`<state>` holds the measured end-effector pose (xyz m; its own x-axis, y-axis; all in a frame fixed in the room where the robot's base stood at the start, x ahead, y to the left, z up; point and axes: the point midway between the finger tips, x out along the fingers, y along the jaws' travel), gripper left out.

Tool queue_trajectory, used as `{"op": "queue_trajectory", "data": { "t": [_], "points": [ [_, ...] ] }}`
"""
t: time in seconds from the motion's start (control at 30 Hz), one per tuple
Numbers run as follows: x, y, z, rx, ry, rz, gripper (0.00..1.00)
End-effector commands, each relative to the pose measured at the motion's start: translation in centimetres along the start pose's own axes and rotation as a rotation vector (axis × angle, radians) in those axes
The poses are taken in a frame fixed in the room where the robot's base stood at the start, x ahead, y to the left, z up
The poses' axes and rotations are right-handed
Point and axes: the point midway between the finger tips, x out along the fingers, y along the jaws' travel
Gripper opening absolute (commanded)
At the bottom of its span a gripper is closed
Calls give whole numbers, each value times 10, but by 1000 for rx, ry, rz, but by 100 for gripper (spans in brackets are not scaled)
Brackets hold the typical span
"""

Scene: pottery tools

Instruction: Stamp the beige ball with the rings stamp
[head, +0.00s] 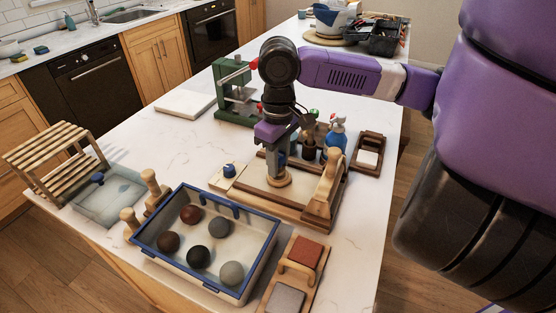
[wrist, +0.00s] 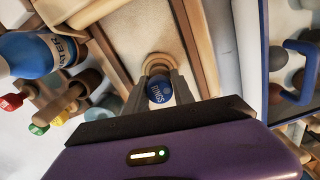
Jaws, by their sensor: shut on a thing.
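My gripper (head: 279,165) points down over the wood-framed board (head: 247,191). It is shut on the rings stamp, whose blue top marked "RINGS" (wrist: 160,91) shows between the fingers in the wrist view. A round tan piece (head: 279,179) sits directly under the fingers, at the board's surface; it also shows as a curved tan rim in the wrist view (wrist: 159,60). I cannot tell whether this is the stamp's base or the flattened beige ball. No separate beige ball is visible; anything beneath the stamp is hidden.
A blue-rimmed crate (head: 262,262) with several dark, brown and grey balls stands in front. Another blue-topped piece (head: 229,170) sits left of the board. A wooden tool (head: 324,186) stands at its right. A blue spray bottle (head: 335,139) and a green press (head: 235,90) are behind.

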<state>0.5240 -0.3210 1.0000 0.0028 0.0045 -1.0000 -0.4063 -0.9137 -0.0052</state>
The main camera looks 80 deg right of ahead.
Motion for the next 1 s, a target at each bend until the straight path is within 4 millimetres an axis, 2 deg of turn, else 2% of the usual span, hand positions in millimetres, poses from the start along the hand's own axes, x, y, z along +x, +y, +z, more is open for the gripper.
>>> {"op": "queue_trajectory", "data": {
  "t": [1.0],
  "points": [
    [7, 0, 0, 1, 0, -1, 0]
  ]
}}
